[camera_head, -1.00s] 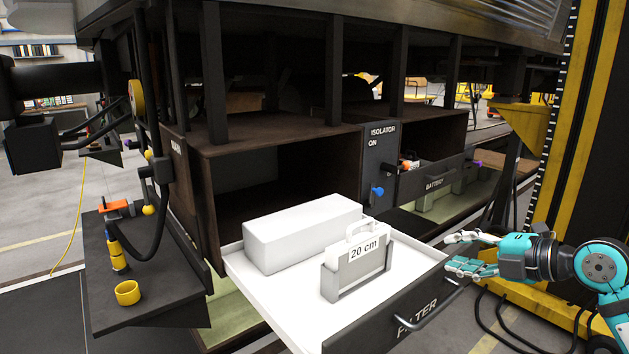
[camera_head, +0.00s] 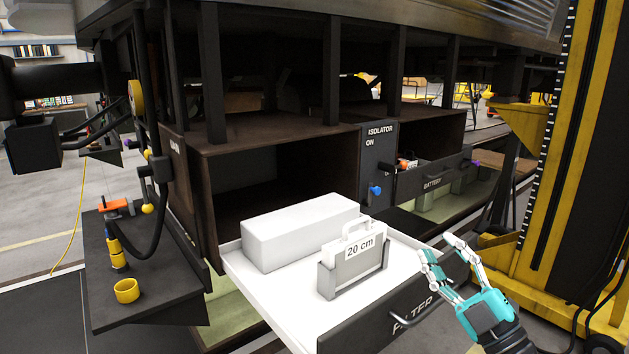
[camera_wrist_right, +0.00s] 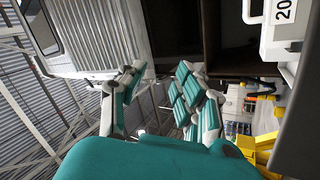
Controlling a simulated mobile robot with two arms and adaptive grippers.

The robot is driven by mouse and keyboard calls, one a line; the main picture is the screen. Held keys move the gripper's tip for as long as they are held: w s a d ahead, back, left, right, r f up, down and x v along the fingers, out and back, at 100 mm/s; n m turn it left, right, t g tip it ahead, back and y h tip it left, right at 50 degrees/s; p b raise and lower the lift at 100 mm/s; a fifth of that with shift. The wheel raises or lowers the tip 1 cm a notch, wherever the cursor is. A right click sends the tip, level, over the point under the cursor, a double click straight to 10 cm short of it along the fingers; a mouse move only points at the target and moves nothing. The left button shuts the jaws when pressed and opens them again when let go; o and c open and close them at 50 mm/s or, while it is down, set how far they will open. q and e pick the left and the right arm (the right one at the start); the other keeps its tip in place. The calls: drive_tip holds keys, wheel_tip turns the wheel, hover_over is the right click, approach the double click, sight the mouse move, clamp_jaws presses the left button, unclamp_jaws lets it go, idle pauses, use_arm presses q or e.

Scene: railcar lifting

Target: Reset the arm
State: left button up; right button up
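My right gripper (camera_head: 441,253) is teal and white and shows at the lower right of the head view, by the right end of the open FILTER drawer. Its fingers are spread apart, point up and have nothing between them. The fingers also show in the right wrist view (camera_wrist_right: 155,95), open and empty. I cannot tell whether a finger touches the drawer's edge. My left gripper is not in view.
The open FILTER drawer (camera_head: 283,306) holds a white block (camera_head: 300,232) and a grey holder with a "20 cm" card (camera_head: 360,246). A dark shelf (camera_head: 150,290) stands left with a yellow cup (camera_head: 127,290). A yellow lifting column (camera_head: 560,180) rises at right.

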drive_tip(key=s+d+f+m+g+h, duration=0.25)
drive_tip(key=f+m+h, duration=0.25)
drive_tip(key=f, duration=0.3)
drive_tip(key=s+d+f+m+g+h, duration=0.2)
drive_tip(key=s+d+f+m+h, duration=0.15)
drive_tip(key=f+m+h, duration=0.35)
drive_tip(key=s+d+f+m+g+h, duration=0.2)
drive_tip(key=s+f+m+g+h, duration=0.15)
drive_tip(key=f, duration=0.65)
drive_tip(key=s+a+f+g+y, duration=0.1)
drive_tip(key=s+a+f+g, duration=0.25)
drive_tip(key=s, duration=0.35)
drive_tip(key=s+a+f+g+y, duration=0.2)
drive_tip(key=s+f+g, duration=0.1)
drive_tip(key=s+f, duration=0.25)
drive_tip(key=s+a+f+g+y, duration=0.1)
drive_tip(key=s+a+f+g, duration=0.25)
drive_tip(key=s, duration=0.35)
wheel_tip(320, 180, down, 29)
drive_tip(key=s+b, duration=0.1)
drive_tip(key=b, duration=0.2)
drive_tip(key=s+d+f+g, duration=0.1)
drive_tip(key=s+d+f, duration=0.1)
drive_tip(key=s+f, duration=0.6)
drive_tip(key=s+d+f+b, duration=0.1)
drive_tip(key=s+f, duration=0.8)
drive_tip(key=f, duration=0.1)
drive_tip(key=shift+d+n+g, duration=0.35)
drive_tip(key=shift+d+g, duration=0.05)
